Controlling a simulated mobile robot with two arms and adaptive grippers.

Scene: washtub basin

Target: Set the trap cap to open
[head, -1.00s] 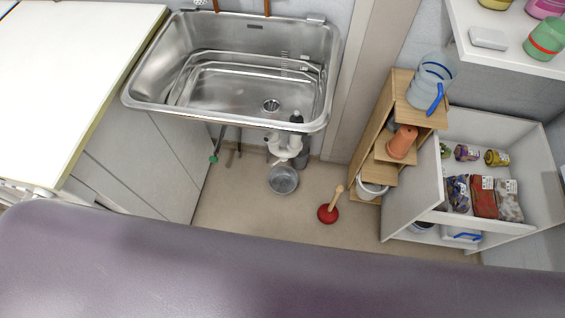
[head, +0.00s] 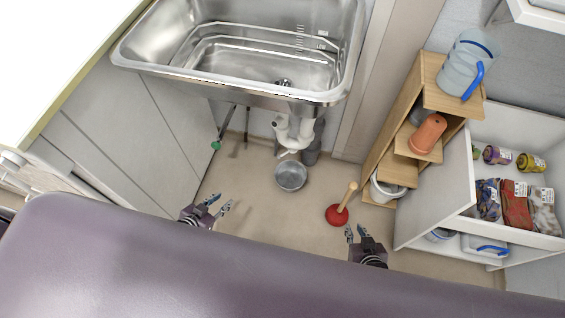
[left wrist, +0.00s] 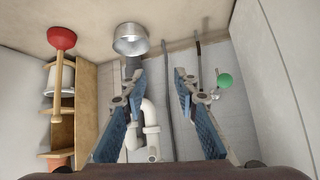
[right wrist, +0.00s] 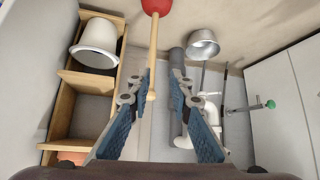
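The white drain trap (head: 294,133) hangs under the steel basin (head: 240,94). Its cap cannot be told apart clearly from the rest of the pipework. The trap also shows in the left wrist view (left wrist: 150,121), partly behind a finger, and in the right wrist view (right wrist: 210,112). My left gripper (head: 222,206) is open and empty, in front of and to the left of the trap, apart from it. My right gripper (head: 356,234) is open and empty, in front of and to the right of the trap, near the plunger.
A metal bucket (head: 291,176) stands on the floor just below the trap. A red plunger (head: 337,215) stands to its right. A green-handled valve (head: 216,145) is left of the trap. The floor between is clear.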

